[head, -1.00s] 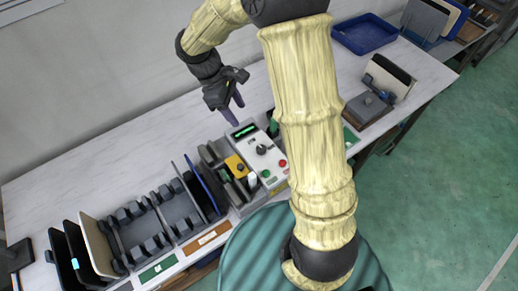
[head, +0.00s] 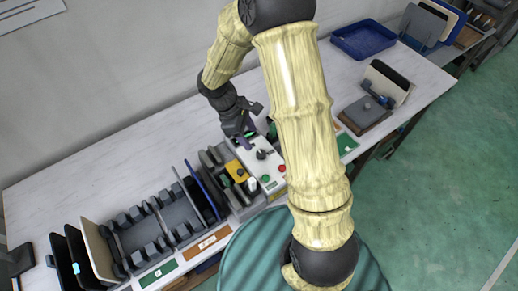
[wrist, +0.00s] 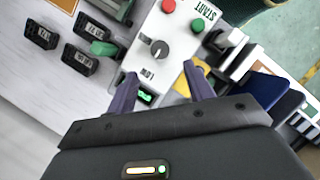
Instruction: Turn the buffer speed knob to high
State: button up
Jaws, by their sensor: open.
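The buffer speed knob (wrist: 159,50) is a round dark knob on a pale control panel (wrist: 185,45). It also shows in the head view (head: 261,154). In the wrist view a white mark shows on the knob, and lettering that looks like "LOW" lies on the panel between knob and gripper. My gripper (wrist: 160,88) is open and empty, its two purple fingers apart on either side of the panel's near end. The knob lies beyond the fingertips, apart from them. In the head view my gripper (head: 248,140) is over the panel's back end, beside the knob.
A red button (wrist: 168,6) and a green START button (wrist: 198,25) sit past the knob. Dark labelled blocks (wrist: 78,60) lie on the panel's other side. A blue tray (head: 362,38) is at the back.

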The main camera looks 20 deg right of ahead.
aim_at(261, 153)
jog(key=x, duration=0.8)
jog(key=shift+d+f, duration=0.15)
jog(key=shift+f, duration=0.2)
jog(key=shift+s, duration=0.1)
jog(key=c, duration=1)
